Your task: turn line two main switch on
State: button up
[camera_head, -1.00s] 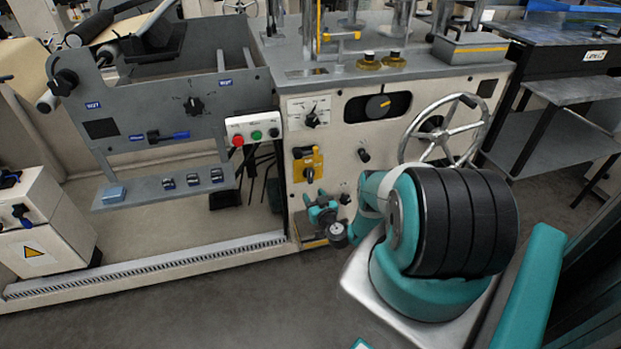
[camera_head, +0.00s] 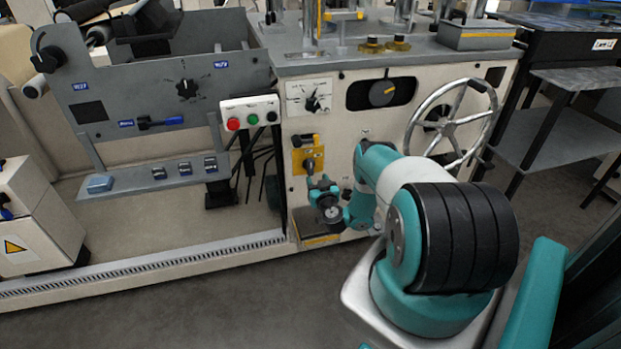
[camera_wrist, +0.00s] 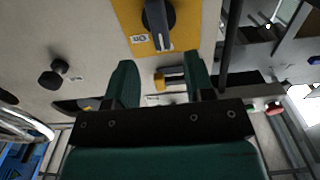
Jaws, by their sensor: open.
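The rotary main switch (camera_head: 309,163) has a yellow plate on the cream machine front. In the wrist view, its yellow plate (camera_wrist: 188,28) is at the top, with a dark knob and grey handle (camera_wrist: 160,24) running up and down the picture. My gripper (camera_head: 321,183) shows small and teal just below the switch in the head view. In the wrist view my gripper (camera_wrist: 160,76) is open and empty, its two teal fingers apart. The handle is beyond the fingertips, not between them.
A small yellow-and-grey fitting (camera_head: 303,140) sits above the switch plate. A selector dial (camera_head: 313,102), a red-green-black button box (camera_head: 250,116) and a spoked handwheel (camera_head: 450,122) are nearby. The floor (camera_head: 210,305) in front of the machine is clear.

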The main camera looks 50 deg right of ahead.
aim_at(311, 168)
jog(key=b, duration=0.4)
jog(key=w+d+f+b, duration=0.1)
jog(key=b, duration=0.3)
jog(key=shift+w+d, duration=0.1)
jog(key=shift+w, duration=0.2)
jog(key=b, duration=0.4)
jog(key=shift+w+r, duration=0.15)
jog(key=shift+w, duration=0.05)
jog(key=shift+w+r+p, duration=0.3)
jog(key=shift+r+p, duration=0.05)
jog(key=shift+r, duration=0.05)
jog(key=shift+x, duration=2)
jog(key=shift+w+d, duration=0.45)
grip_shut()
